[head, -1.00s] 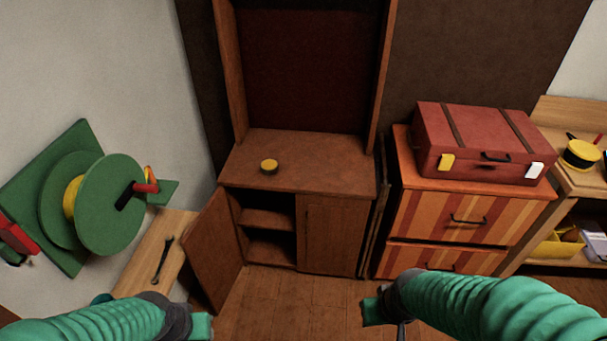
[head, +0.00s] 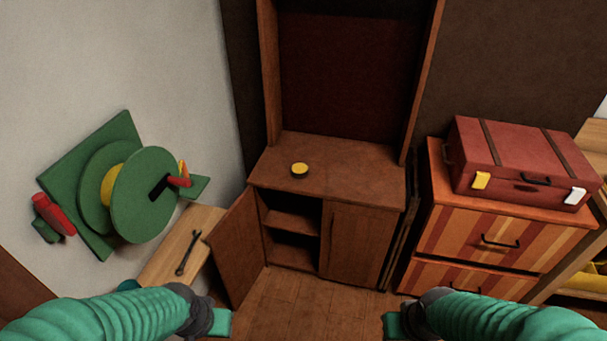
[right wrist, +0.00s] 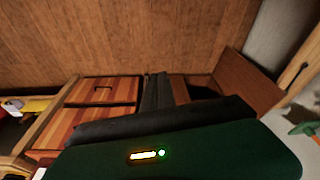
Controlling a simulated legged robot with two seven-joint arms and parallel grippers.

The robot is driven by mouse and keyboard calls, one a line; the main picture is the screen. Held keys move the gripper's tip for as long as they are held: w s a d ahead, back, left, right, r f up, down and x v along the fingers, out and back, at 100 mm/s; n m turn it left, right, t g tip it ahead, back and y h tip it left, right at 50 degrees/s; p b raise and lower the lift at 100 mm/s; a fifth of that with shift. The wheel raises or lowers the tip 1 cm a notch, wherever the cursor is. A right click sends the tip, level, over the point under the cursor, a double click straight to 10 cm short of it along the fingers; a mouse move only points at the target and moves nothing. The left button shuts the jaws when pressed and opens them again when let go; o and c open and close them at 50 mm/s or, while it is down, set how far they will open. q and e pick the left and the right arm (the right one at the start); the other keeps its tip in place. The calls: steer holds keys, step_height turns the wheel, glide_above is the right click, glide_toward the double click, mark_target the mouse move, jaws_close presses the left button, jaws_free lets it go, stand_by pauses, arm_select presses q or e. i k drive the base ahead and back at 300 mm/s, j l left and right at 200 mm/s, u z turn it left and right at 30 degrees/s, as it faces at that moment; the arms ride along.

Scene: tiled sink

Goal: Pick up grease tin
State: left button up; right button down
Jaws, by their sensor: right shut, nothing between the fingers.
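A small round tin with a yellow top and dark side (head: 300,170), which looks like the grease tin, sits on the brown cabinet top (head: 350,176), left of its middle. My left gripper (head: 222,322) is low in the head view, well short of the cabinet; its fingers are not clear enough to tell open from shut. My right gripper (head: 392,325) is low and right of centre, also far from the tin, shut and empty. The right wrist view shows my dark green gripper body (right wrist: 180,155) over the floor, and the tin does not show there.
The cabinet's left door (head: 236,248) stands open. A red suitcase (head: 520,165) lies on a striped drawer unit (head: 470,235) at right. A green reel (head: 145,195) hangs on the left wall. A wrench (head: 188,252) lies on a wooden bench (head: 160,262). The floor ahead is clear.

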mark_target(300, 171)
steer(key=i+l+u, duration=0.1)
steer(key=i, duration=0.95)
steer(key=i+l, duration=0.15)
steer(key=i, duration=0.9)
steer(key=j+u, duration=0.05)
